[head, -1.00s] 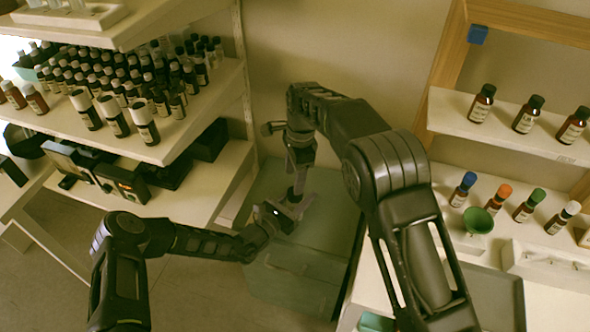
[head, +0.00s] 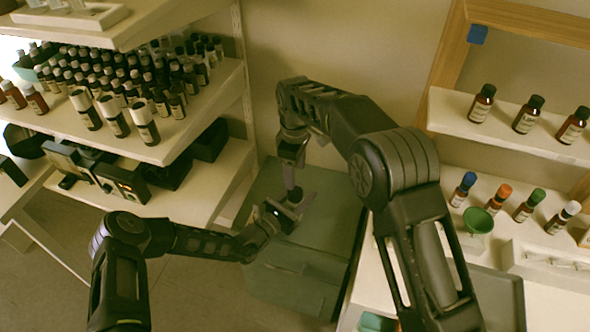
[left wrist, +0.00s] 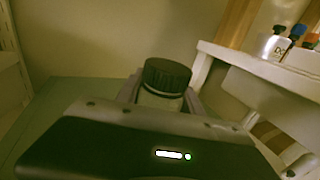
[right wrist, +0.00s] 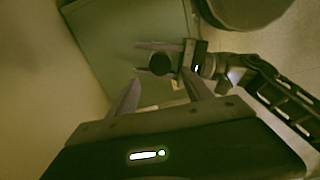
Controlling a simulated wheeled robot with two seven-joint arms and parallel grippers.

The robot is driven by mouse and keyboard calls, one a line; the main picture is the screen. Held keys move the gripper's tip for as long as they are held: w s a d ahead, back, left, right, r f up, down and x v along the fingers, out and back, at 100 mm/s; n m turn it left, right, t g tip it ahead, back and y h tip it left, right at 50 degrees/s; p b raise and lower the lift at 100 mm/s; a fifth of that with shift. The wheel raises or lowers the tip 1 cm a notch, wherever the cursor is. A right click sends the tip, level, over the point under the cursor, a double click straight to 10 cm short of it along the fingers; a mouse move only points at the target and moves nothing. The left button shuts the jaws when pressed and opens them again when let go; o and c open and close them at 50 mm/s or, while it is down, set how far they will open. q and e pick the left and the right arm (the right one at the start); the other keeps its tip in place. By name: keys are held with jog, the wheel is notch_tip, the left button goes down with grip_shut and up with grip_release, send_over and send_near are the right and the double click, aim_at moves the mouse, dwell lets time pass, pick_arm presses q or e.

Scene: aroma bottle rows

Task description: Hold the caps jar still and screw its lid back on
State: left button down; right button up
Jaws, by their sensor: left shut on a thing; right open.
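The caps jar (left wrist: 160,102) is pale with a ribbed black lid (left wrist: 167,76) on top; it stands upright in the left wrist view. I cannot tell how tightly the lid sits. My left gripper (head: 294,206) is shut on the jar below the lid, over the green cabinet top. In the right wrist view the lid (right wrist: 159,64) shows from above between the left fingers. My right gripper (right wrist: 160,92) is open and empty, above and apart from the lid. In the head view my grippers overlap and hide the jar.
The green cabinet (head: 318,235) lies under both grippers. A shelf with many dark bottles (head: 130,85) stands at left. At right, a white counter holds bottles with coloured caps, a green funnel (head: 478,220) and a grey tray (head: 497,296).

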aim_at(295, 192)
jog(key=shift+n, duration=0.3)
jog(key=shift+f, duration=0.1)
jog(key=shift+f, duration=3.9)
jog(key=shift+c, duration=0.6)
